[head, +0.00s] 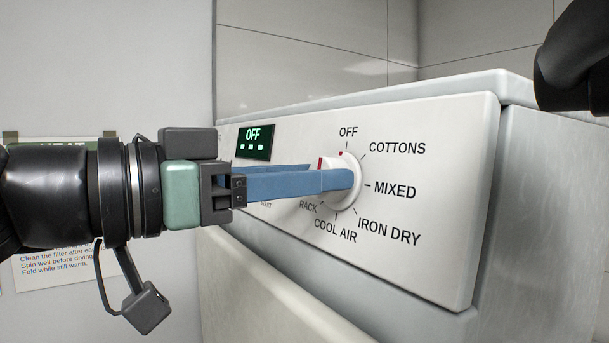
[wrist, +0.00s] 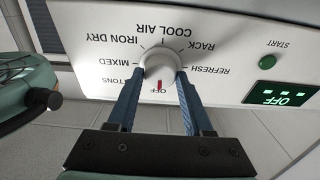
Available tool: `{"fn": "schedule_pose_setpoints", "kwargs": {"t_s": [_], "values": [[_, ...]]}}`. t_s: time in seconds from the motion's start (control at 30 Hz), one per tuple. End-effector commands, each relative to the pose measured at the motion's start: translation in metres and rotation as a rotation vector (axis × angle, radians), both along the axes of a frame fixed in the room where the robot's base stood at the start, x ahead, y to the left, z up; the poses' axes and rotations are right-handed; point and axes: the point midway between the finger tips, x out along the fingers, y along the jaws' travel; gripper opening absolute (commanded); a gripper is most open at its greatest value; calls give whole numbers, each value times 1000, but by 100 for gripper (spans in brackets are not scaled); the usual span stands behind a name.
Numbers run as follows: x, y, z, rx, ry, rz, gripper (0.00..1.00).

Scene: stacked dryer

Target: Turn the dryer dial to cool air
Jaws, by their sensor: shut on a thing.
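The white dryer dial (head: 342,168) sits on the slanted control panel (head: 440,240). Around it are the labels OFF, COTTONS, MIXED, IRON DRY, COOL AIR (head: 335,230), RACK and REFRESH. In the wrist view the dial (wrist: 159,65) has a red mark that points at OFF. My gripper (head: 345,178) has long blue fingers and is shut on the dial. In the wrist view one finger of my gripper (wrist: 159,74) lies on each side of the knob. In the head view the fingers hide part of the dial and the REFRESH label.
A small green display (head: 254,142) left of the dial reads OFF. A green START button (wrist: 267,61) shows in the wrist view. The dryer's top (head: 400,97) is bare. A notice (head: 60,265) hangs on the wall at left.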

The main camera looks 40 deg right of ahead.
Motion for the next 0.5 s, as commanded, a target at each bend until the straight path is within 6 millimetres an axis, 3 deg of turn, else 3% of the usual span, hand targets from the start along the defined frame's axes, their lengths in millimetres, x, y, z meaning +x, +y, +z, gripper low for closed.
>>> {"fn": "schedule_pose_setpoints", "kwargs": {"t_s": [0.27,0.5], "values": [[0,0,0,-6,-103,-18,0],[1,0,1,-19,-294,-52,0]]}}
